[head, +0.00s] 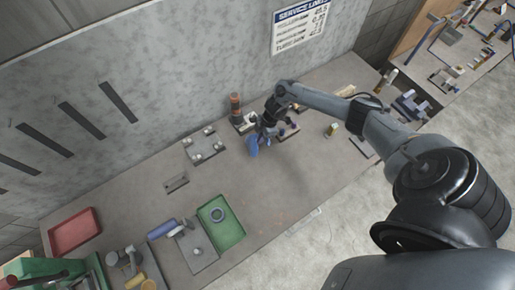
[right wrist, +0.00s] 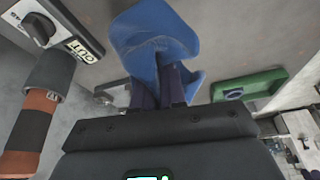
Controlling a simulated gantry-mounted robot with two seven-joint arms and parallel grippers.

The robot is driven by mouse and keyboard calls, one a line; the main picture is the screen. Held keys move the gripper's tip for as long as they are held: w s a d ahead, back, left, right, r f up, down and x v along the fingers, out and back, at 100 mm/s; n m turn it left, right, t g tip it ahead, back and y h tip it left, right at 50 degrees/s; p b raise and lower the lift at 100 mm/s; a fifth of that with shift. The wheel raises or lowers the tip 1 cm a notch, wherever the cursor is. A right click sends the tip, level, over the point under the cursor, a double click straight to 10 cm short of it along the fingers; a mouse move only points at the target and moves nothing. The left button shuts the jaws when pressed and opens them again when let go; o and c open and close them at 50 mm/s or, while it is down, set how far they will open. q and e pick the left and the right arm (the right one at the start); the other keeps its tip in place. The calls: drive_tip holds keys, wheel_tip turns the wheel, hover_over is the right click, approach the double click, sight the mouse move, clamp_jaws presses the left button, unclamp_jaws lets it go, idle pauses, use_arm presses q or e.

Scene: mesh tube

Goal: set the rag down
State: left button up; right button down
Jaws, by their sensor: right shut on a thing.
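The blue rag (head: 253,145) hangs from my right gripper (head: 265,135) near the back middle of the workbench in the head view. In the right wrist view the rag (right wrist: 152,40) is pinched between the dark fingers of the right gripper (right wrist: 160,85), its folds spreading out beyond the tips. The right gripper is shut on it. I cannot tell whether the rag's lower edge touches the bench (head: 285,190). My left gripper is not in view.
An orange-and-black cylinder (head: 236,107) stands close by on the left, near the wall. A plate with knobs (head: 204,147) lies farther left. A green tray (head: 231,234) and a red tray (head: 75,232) sit toward the left end. The bench right of the green tray is clear.

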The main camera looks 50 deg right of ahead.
drive_tip(key=shift+w+d, duration=0.1)
drive_tip(key=w+d+m+t+h, duration=0.1)
drive_tip(key=w+d+m, duration=0.3)
drive_tip(key=w+d, duration=0.15)
drive_tip(key=s+a+f, duration=0.1)
drive_tip(key=f, duration=0.1)
drive_tip(key=s+a+f, duration=0.1)
drive_tip(key=f, duration=0.2)
drive_tip(key=s+a+f, duration=0.1)
drive_tip(key=f, duration=0.1)
drive_tip(key=shift+a+f, duration=0.15)
drive_tip(key=s+a, duration=0.2)
drive_tip(key=s+a+f, duration=0.1)
drive_tip(key=s+a, duration=0.1)
drive_tip(key=shift+s, duration=0.4)
drive_tip(key=shift+s+a+f, duration=0.15)
drive_tip(key=shift+s+a, duration=0.4)
drive_tip(key=shift+a, duration=0.05)
drive_tip(key=c, duration=0.9)
unclamp_jaws()
